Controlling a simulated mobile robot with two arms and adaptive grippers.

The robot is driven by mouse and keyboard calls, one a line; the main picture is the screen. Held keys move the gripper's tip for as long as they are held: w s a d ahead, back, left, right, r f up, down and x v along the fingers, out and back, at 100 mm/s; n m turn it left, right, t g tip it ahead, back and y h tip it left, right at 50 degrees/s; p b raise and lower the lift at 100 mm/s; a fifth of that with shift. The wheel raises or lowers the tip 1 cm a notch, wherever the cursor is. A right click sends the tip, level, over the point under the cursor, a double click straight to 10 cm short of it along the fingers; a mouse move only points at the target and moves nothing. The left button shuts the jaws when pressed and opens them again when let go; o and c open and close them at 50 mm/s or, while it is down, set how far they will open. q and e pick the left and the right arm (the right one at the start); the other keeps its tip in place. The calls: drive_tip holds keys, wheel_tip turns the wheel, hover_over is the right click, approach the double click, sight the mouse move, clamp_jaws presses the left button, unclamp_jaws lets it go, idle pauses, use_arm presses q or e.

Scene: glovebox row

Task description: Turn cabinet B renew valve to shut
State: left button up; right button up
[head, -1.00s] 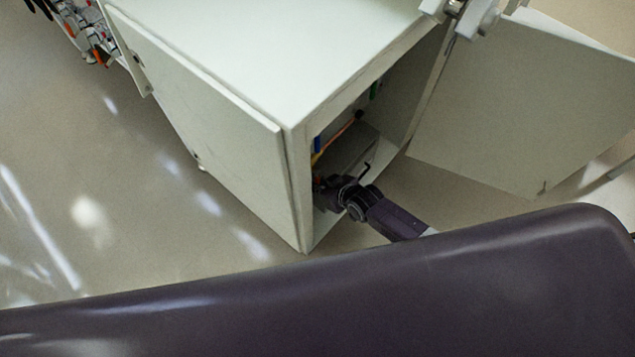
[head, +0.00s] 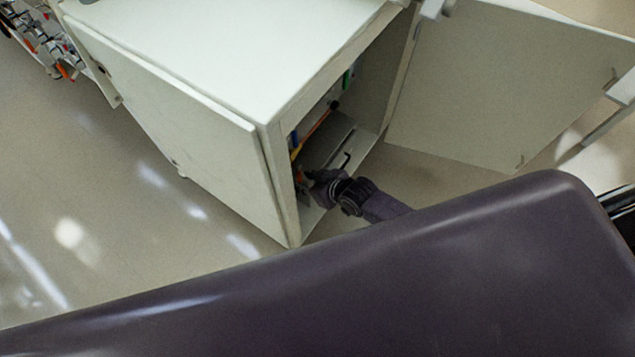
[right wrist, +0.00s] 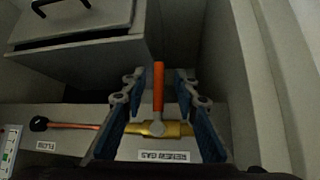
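The renew valve shows in the right wrist view as a brass body (right wrist: 160,129) with an orange lever (right wrist: 158,88) that points up in the picture, across the pipe. A label (right wrist: 164,156) below it appears to read renew gas. My right gripper (right wrist: 160,86) is open, with one blue-padded finger on each side of the lever and visible gaps to it. In the head view the right gripper (head: 308,180) reaches inside the open cabinet (head: 210,60), low by its near edge; the valve is hard to make out there. My left gripper is not in view.
The cabinet's open door (head: 500,90) stands to the right. Inside, a grey box (right wrist: 85,50) with a black handle lies beyond the valve. A cabinet wall (right wrist: 245,80) is close on the right.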

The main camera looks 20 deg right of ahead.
drive_tip(key=v, duration=0.8)
drive_tip(key=shift+r, duration=0.1)
idle(0.7)
